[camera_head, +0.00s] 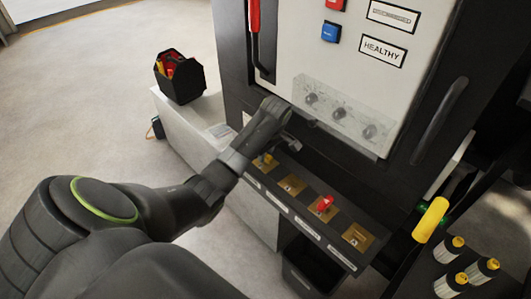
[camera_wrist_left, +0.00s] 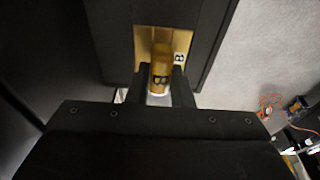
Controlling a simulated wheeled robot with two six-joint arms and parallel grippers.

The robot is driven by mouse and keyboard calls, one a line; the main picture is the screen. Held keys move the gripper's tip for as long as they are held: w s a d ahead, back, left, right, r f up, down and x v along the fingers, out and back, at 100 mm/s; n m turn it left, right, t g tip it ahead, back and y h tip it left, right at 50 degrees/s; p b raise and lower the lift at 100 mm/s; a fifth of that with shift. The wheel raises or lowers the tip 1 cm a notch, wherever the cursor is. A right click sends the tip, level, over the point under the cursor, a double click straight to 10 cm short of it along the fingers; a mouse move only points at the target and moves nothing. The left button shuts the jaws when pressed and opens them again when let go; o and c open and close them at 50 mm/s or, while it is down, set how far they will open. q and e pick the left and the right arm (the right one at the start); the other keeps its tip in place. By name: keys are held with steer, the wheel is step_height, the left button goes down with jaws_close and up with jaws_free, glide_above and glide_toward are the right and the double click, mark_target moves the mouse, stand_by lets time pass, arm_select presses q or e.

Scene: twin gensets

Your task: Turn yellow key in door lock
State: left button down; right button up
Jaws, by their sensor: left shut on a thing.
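The yellow key (camera_wrist_left: 161,62) stands in a brass lock plate (camera_wrist_left: 147,40) in the left wrist view. My left gripper (camera_wrist_left: 162,92) is shut on the key, with a dark finger on each side of it. In the head view the left gripper (camera_head: 263,153) reaches down to the leftmost brass plate of the sloping black panel. A little of the yellow key (camera_head: 267,158) shows there beside the gripper, and the rest is hidden. The key's exact turn angle is hard to tell. My right gripper is not in view.
A red key (camera_head: 324,203) sits in another plate of the black panel (camera_head: 309,211). Above stands a grey cabinet with a HEALTHY label (camera_head: 383,50) and a clear knob cover (camera_head: 337,115). A black tool bin (camera_head: 180,78) is at left; a yellow handle (camera_head: 430,220) is at right.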

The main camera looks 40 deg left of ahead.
arm_select(q)
steer(key=shift+r+m+p, duration=0.2)
steer(key=shift+m+p, duration=0.3)
steer(key=shift+p, duration=0.15)
steer(key=shift+m+p, duration=0.3)
steer(key=shift+m, duration=0.3)
steer(key=shift+f+m+t, duration=0.25)
steer(key=shift+m+t, duration=0.15)
steer(key=shift+m, duration=0.7)
steer(key=shift+m+h, duration=0.3)
steer(key=shift+m, duration=0.9)
steer(key=m, duration=0.3)
steer(key=shift+t+h, duration=0.3)
steer(key=shift+t, duration=0.1)
steer(key=m, duration=0.3)
steer(key=shift+m+h, duration=0.3)
steer(key=m+h, duration=0.1)
steer(key=m, duration=0.4)
